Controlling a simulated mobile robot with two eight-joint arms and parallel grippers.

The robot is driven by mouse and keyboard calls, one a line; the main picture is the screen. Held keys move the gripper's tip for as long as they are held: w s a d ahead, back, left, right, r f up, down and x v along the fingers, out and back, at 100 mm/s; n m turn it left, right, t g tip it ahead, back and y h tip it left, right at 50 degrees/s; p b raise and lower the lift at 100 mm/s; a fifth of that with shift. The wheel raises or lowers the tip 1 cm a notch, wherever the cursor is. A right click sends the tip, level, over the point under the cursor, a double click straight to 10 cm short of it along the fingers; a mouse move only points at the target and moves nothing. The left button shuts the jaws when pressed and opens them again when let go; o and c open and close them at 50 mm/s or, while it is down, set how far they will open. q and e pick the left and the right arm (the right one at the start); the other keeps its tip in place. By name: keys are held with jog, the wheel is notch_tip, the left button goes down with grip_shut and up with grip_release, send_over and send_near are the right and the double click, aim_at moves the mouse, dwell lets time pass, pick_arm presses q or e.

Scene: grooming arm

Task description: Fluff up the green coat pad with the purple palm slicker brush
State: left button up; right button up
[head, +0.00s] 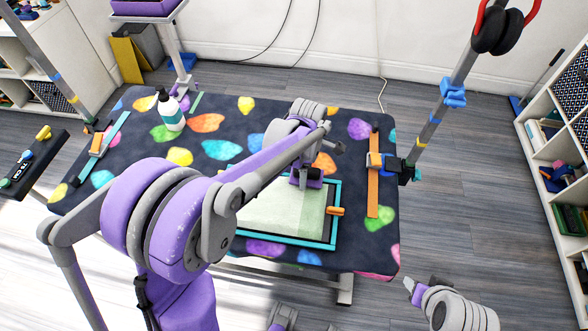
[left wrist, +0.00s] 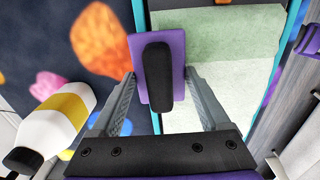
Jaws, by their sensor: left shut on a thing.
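The pale green coat pad (head: 268,212) lies in a teal frame on the patterned table. In the left wrist view the pad (left wrist: 222,38) is greener at the top and paler lower down. My left gripper (head: 306,186) is over the pad's upper right part in the head view. It is shut on the purple palm slicker brush (head: 313,173). In the left wrist view the brush's purple back and black handle (left wrist: 158,78) sit between the fingers, over the pad's edge. Its bristles are hidden, and contact is unclear. My right gripper (head: 414,289) is off the table's right side; its jaws are unclear.
A white bottle (head: 170,112) stands at the table's back left. An orange bar (head: 373,195) lies right of the pad, by a post (head: 430,125) rising at the table's right edge. An orange clip (head: 335,211) sits on the frame (head: 337,190). Shelves stand at both sides.

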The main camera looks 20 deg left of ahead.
pick_arm(q)
jog(key=shift+d, duration=0.1)
dwell(0.4)
jog(key=s, duration=0.2)
jog(key=s+d, duration=0.1)
jog(key=s, duration=0.2)
jog(key=s+d, duration=0.1)
jog(key=s, duration=0.2)
jog(key=shift+s, duration=0.1)
jog(key=s, duration=0.2)
jog(key=s+d, duration=0.1)
jog(key=s, duration=0.4)
jog(key=shift+s+d+p, duration=0.35)
jog(key=shift+s, duration=0.05)
jog(key=shift+w, duration=0.15)
dwell(0.4)
jog(key=w, duration=0.2)
jog(key=w+a, duration=0.1)
jog(key=w, duration=0.1)
jog(key=w+b, duration=0.1)
jog(key=w, duration=0.2)
jog(key=shift+a, duration=0.3)
jog(key=shift+w+a, duration=0.15)
jog(key=shift+w, duration=0.3)
